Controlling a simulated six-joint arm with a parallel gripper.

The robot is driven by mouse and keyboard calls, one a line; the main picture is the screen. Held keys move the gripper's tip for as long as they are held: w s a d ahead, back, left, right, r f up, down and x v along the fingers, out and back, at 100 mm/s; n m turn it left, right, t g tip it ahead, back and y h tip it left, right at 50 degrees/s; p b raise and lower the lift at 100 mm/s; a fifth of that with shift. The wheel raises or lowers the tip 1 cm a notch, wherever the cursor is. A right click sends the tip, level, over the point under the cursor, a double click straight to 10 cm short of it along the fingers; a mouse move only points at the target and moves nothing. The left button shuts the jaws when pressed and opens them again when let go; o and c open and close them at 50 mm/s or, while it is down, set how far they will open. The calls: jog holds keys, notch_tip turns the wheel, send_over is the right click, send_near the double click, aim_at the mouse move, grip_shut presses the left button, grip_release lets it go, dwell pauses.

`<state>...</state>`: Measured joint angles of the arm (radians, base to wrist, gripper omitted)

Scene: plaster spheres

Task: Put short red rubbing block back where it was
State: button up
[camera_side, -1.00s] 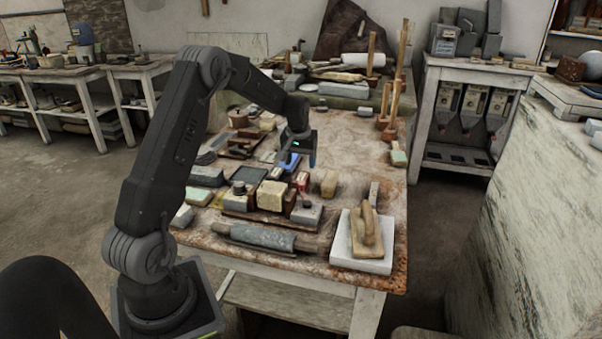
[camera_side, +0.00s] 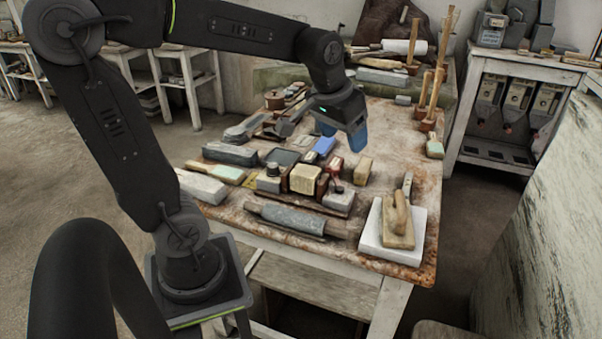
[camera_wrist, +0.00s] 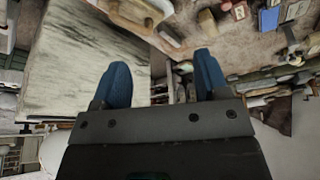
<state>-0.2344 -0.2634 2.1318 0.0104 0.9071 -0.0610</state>
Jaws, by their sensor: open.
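A small red block (camera_side: 335,165) stands among the tools on the stained work table (camera_side: 395,163), just right of a blue block (camera_side: 324,146). It appears to be the short red rubbing block. My gripper (camera_side: 342,138) hangs above the table, up and slightly right of the red block in the side view. Its blue fingers (camera_wrist: 160,72) are apart with nothing between them. The exact height above the table is hard to tell.
A wooden float (camera_side: 399,222) rests on a white slab (camera_side: 375,240) at the front right. Upright wooden handles (camera_side: 431,100) stand at the back right.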

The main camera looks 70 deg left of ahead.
jog(key=s+d+m, duration=0.1)
jog(key=s+d, duration=0.3)
jog(key=s, duration=0.2)
jog(key=s+d+f+m+t+h, duration=0.1)
jog(key=s+d+m, duration=0.1)
jog(key=s, duration=0.4)
jog(key=shift+d+f+t, duration=0.3)
jog(key=shift+d, duration=0.55)
